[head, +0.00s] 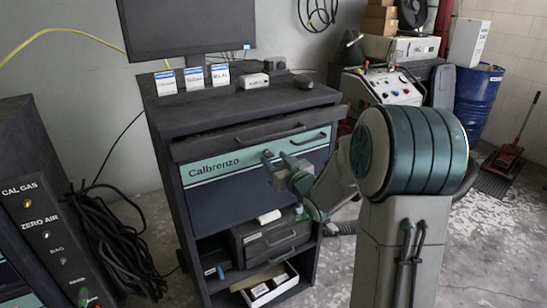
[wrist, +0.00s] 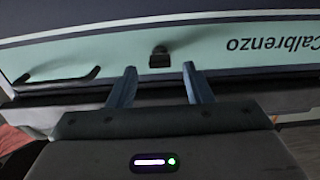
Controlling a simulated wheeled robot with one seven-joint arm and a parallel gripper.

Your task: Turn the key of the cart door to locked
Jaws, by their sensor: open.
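The cart (head: 180,120) stands in the middle of the head view. Its front door (head: 225,203) is dark blue with a teal "Calbrenzo" band, and looks closed. In the wrist view, where the lettering is upside down, a small dark key (wrist: 159,58) in its lock sits on the teal band (wrist: 110,55). I cannot tell which way the key is turned. My gripper (head: 277,155) is in front of the band's right part and hides the key in the head view. In the wrist view my gripper (wrist: 160,69) is open and empty, its fingers pointing toward the key, which appears between their tips.
A dark handle (wrist: 62,80) is left of the key in the wrist view. A drawer (head: 265,132) lies above the door. The open shelf below holds a grey case (head: 270,240) and a white tray (head: 270,287). A dark gas panel (head: 50,235) stands at the left.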

